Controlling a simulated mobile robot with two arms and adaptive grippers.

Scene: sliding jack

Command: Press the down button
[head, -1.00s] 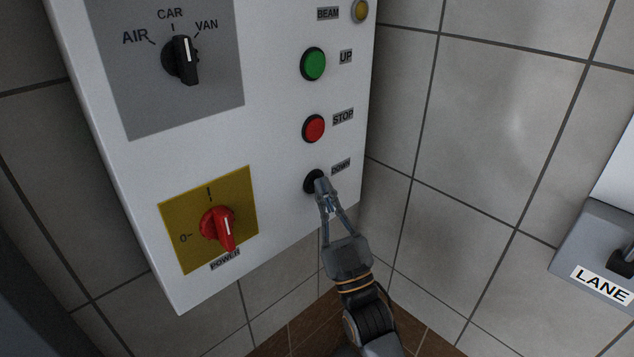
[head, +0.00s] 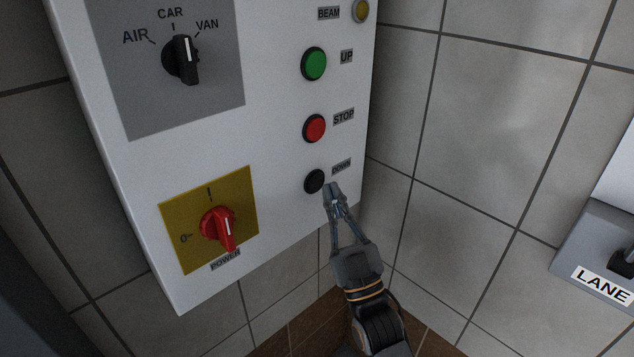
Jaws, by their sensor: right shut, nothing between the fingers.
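The black down button (head: 314,181) sits low on the right side of the white control panel (head: 280,220), beside its DOWN label (head: 341,166). A small gap shows between the fingertips and the button. My left gripper is not in view.
Above the down button are the red STOP button (head: 314,128) and the green UP button (head: 314,63). A red POWER switch (head: 218,228) and a black AIR/CAR/VAN selector (head: 182,58) are on the left. A grey LANE box (head: 598,240) is at the right edge.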

